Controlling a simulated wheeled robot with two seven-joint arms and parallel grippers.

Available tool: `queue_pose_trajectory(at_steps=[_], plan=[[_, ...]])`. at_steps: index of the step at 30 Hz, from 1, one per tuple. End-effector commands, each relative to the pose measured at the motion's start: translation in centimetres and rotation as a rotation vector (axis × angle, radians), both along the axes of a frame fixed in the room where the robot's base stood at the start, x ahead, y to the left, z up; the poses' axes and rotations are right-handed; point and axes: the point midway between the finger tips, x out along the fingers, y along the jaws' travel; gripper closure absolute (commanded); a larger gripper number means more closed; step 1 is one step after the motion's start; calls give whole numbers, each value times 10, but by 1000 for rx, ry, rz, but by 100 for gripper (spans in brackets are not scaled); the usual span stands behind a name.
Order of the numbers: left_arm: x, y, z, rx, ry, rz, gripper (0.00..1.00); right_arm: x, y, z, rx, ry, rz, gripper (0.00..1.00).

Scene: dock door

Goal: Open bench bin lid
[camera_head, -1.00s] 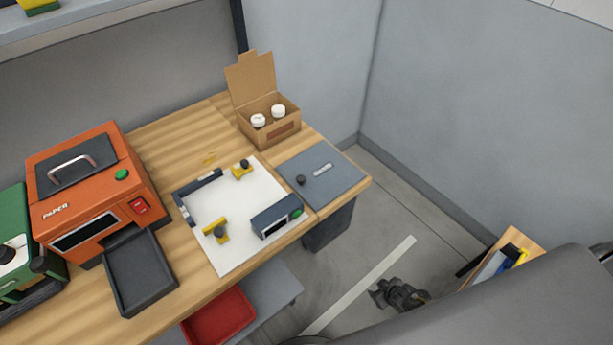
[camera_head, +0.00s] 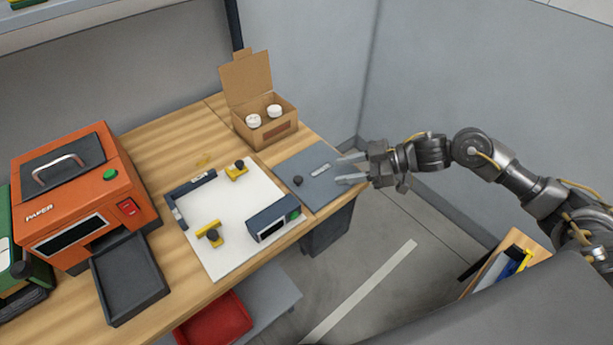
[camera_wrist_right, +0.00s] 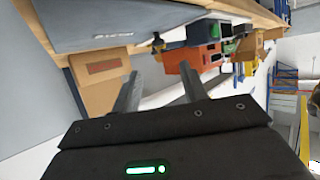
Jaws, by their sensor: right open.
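The bench bin lid (camera_head: 320,190) is a flat blue-grey panel set level in the right end of the wooden bench. It has a black knob (camera_head: 297,181) near its left side and a pale label plate (camera_head: 320,170). The dark bin body (camera_head: 325,235) hangs beneath. My right gripper (camera_head: 343,169) is open and empty, its fingers pointing left over the lid's right part, apart from the knob. In the right wrist view, the lid (camera_wrist_right: 85,18) and knob (camera_wrist_right: 158,42) show beyond the open fingers. My left gripper is not in view.
A cardboard box (camera_head: 265,128) with two white jars stands behind the lid. A white board (camera_head: 225,255) with yellow clamps and a dark device (camera_head: 273,219) lies to its left. An orange machine (camera_head: 70,205) stands further left. A grey wall rises behind the right arm.

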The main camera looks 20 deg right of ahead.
Motion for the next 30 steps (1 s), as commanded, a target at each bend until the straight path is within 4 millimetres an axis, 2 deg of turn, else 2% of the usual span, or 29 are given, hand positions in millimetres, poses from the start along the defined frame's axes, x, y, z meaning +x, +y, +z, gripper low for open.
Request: queue_pose_trajectory(at_steps=[5, 18, 24, 30], plan=[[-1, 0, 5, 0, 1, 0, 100, 7, 13, -4, 4, -1, -2, 56], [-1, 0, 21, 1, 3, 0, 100, 35, 77, -33, 1, -2, -4, 56], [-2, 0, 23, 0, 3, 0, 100, 40, 90, -40, 1, -3, -4, 56], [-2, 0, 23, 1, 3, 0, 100, 41, 91, -42, -1, -4, -4, 56]])
